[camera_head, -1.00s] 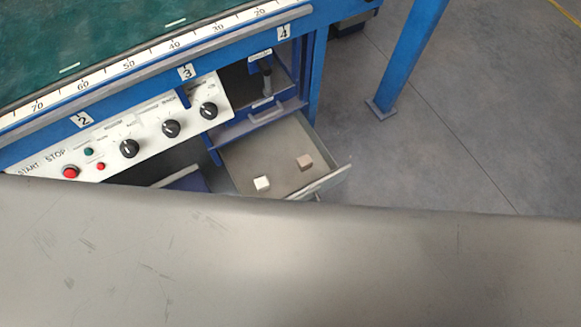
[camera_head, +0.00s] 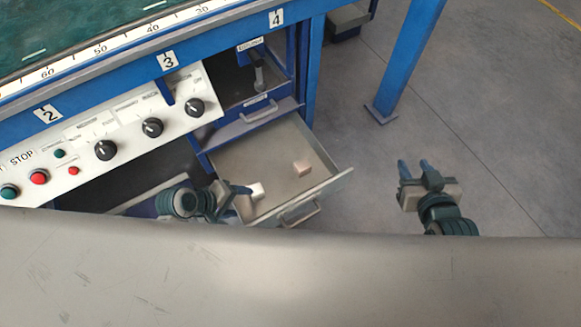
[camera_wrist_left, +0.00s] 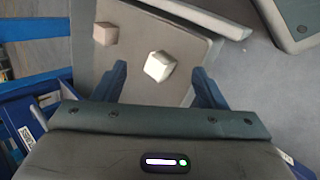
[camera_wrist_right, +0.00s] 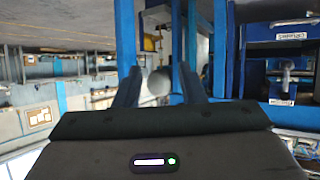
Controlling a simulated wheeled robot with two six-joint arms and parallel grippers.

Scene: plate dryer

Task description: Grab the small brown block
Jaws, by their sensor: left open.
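The small brown block (camera_head: 303,168) sits in the open drawer (camera_head: 258,150), right of and farther back than a white block (camera_head: 257,191). My left gripper (camera_head: 238,190) is open at the drawer's near left side, close to the white block. In the left wrist view, the white block (camera_wrist_left: 159,66) shows between the spread fingers (camera_wrist_left: 161,85), and the brown block (camera_wrist_left: 106,34) lies farther up and left, outside them. My right gripper (camera_head: 418,170) is open and empty, over the floor right of the drawer; its spread fingers show in the right wrist view (camera_wrist_right: 160,85).
The drawer's front panel with its handle (camera_head: 300,213) faces the near right side. A control panel (camera_head: 125,130) with knobs and buttons is left of the drawer. A blue leg (camera_head: 408,60) stands at the back right. The floor right of the drawer is clear.

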